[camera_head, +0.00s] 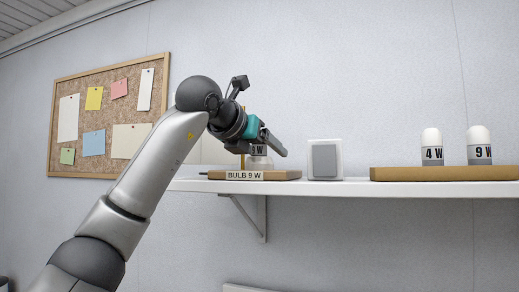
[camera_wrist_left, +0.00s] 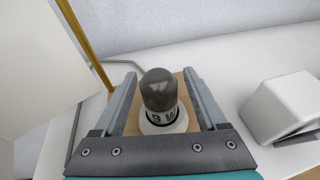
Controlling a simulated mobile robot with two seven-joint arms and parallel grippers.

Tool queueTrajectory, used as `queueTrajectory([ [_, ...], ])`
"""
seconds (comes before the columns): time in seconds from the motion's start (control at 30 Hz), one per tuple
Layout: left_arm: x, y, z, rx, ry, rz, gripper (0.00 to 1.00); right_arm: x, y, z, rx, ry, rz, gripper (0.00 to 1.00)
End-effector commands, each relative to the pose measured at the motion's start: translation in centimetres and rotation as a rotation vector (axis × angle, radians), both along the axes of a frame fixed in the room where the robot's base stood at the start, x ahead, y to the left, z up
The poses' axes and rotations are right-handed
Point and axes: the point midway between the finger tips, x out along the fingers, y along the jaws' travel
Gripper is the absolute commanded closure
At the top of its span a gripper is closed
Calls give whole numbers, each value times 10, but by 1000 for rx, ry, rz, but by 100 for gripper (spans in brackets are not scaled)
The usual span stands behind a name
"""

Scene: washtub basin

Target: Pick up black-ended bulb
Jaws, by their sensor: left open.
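The black-ended bulb (camera_wrist_left: 159,90) stands between my left gripper's fingers in the left wrist view. It has a dark dome, a "9 W" band and a white base. In the head view only part of this bulb (camera_head: 258,151) shows, with its top hidden behind my gripper. It stands on a wooden board (camera_head: 283,175) labelled "BULB 9 W". My left gripper (camera_wrist_left: 160,76) is open, with one finger on each side of the bulb and visible gaps. It also shows in the head view (camera_head: 272,143). My right gripper is not in view.
A white box with a grey panel (camera_head: 325,159) stands right of the board on the white shelf (camera_head: 350,188). A brass rod (camera_wrist_left: 84,42) rises beside the bulb. Farther right, a wooden board (camera_head: 450,173) holds white-topped bulbs marked "4 W" (camera_head: 432,147) and "9 W" (camera_head: 479,146).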

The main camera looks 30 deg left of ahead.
Motion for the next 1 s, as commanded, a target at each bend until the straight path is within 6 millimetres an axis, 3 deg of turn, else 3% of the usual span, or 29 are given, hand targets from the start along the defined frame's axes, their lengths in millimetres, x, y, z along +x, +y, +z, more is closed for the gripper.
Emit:
queueTrajectory([
  [0.3, 6, 0, -3, 1, 0, 0, 27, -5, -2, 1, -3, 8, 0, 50],
  [0.9, 6, 0, -2, 1, -1, 0, 94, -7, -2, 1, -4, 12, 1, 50],
  [1.0, 6, 0, -2, 1, -1, 0, 100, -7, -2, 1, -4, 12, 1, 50],
])
